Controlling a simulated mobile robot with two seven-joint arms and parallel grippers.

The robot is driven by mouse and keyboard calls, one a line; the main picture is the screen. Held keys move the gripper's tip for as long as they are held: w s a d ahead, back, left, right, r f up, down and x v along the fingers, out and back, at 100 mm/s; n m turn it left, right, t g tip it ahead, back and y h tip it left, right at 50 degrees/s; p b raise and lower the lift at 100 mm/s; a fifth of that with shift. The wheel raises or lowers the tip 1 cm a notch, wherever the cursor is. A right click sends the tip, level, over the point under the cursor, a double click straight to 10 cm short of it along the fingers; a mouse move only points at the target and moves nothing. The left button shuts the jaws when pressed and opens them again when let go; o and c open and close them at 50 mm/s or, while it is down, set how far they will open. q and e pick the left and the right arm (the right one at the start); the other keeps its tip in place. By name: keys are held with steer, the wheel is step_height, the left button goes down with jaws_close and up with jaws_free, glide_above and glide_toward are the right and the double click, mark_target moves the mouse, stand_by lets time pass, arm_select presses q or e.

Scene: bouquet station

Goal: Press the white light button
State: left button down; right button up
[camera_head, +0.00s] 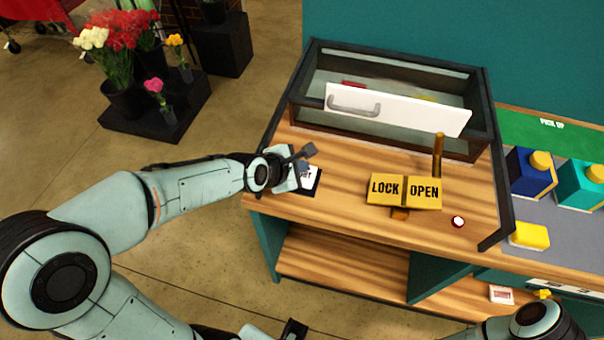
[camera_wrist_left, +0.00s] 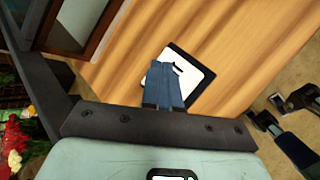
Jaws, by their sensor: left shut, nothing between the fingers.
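A small white plate with a dark edge (camera_head: 310,184) lies on the left front of the wooden counter; its dark lettering is partly hidden by my left gripper (camera_head: 305,153). The plate also shows in the left wrist view (camera_wrist_left: 203,78). There the left gripper's two fingers (camera_wrist_left: 164,76) are together, with nothing between them, and overlap the plate. I cannot tell whether they touch it. A small round button, white and red (camera_head: 458,222), sits at the counter's right front. A dark part at the bottom edge may be my right gripper; its jaws are unclear.
A yellow LOCK/OPEN sign (camera_head: 403,192) and an upright brass-coloured lever (camera_head: 438,157) stand mid-counter. Behind them is a dark-framed glass case (camera_head: 400,72) with a white handled panel (camera_head: 400,109). Coloured containers (camera_head: 530,173) stand right. Flowers (camera_head: 118,40) stand at left.

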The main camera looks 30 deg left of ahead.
arm_select(q)
steer(key=shift+f, duration=0.15)
arm_select(e)
steer(key=shift+f, duration=0.1)
arm_select(q)
steer(key=shift+f+b, duration=0.3)
arm_select(e)
steer(key=shift+s+f, duration=0.2)
steer(key=shift+f, duration=0.05)
arm_select(q)
steer(key=shift+f, duration=0.2)
arm_select(e)
steer(key=shift+f, duration=0.1)
arm_select(q)
steer(key=shift+r, duration=0.1)
steer(key=shift+r+p, duration=0.45)
steer(key=shift+r, duration=0.05)
arm_select(e)
steer(key=shift+w+r, duration=0.35)
steer(key=shift+r, duration=0.3)
